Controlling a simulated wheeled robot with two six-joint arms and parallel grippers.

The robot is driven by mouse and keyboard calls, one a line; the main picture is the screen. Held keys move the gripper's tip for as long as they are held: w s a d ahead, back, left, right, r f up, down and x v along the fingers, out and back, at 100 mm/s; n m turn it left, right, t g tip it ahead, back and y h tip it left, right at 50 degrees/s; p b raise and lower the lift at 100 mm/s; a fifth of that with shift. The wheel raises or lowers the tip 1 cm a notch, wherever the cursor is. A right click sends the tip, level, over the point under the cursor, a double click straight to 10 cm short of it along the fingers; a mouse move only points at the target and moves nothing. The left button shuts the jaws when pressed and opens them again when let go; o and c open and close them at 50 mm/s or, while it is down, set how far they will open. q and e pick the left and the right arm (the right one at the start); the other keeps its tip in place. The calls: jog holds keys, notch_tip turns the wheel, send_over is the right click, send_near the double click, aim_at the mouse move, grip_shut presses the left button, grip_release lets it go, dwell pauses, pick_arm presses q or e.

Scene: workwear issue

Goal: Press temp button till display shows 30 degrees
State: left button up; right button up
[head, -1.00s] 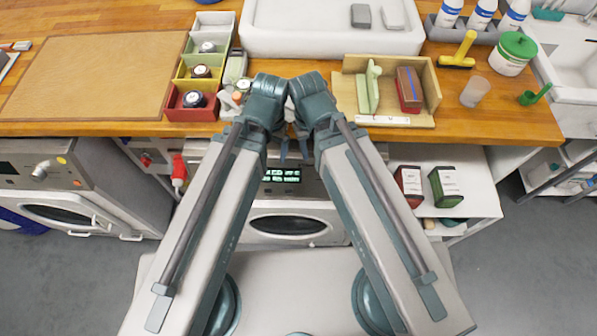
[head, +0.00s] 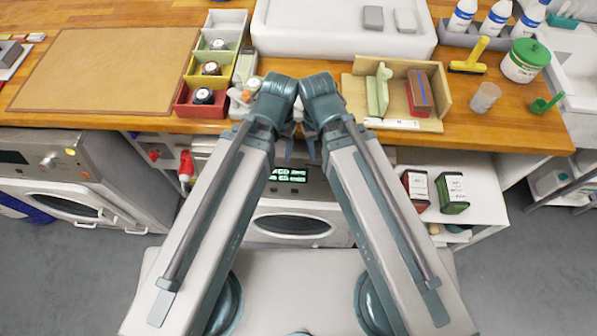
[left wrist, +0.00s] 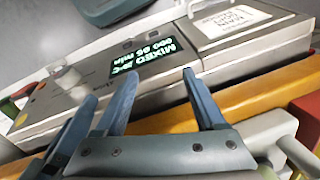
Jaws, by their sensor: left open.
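The washing machine (head: 293,205) under the counter has a lit display (head: 288,174), partly framed by my arms. In the left wrist view the display (left wrist: 143,63) appears upside down. It reads "MIXED" with a temperature I cannot read surely, above a line of minutes. I cannot pick out the temp button. My left gripper (left wrist: 160,74) is open and empty, its two fingertips close to the panel at the display's edge. My right gripper (head: 311,150) is beside it in the head view; its fingertips are too small and hidden to judge.
The wooden counter (head: 110,125) above holds colored bins (head: 205,110), a wooden stand (head: 360,90) and a white sink (head: 330,40). A second machine (head: 60,170) stands left. A white shelf (head: 485,200) with two boxes is right. A knob (left wrist: 72,84) shows on the panel.

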pick_arm(q)
grip_shut()
dwell(1.4)
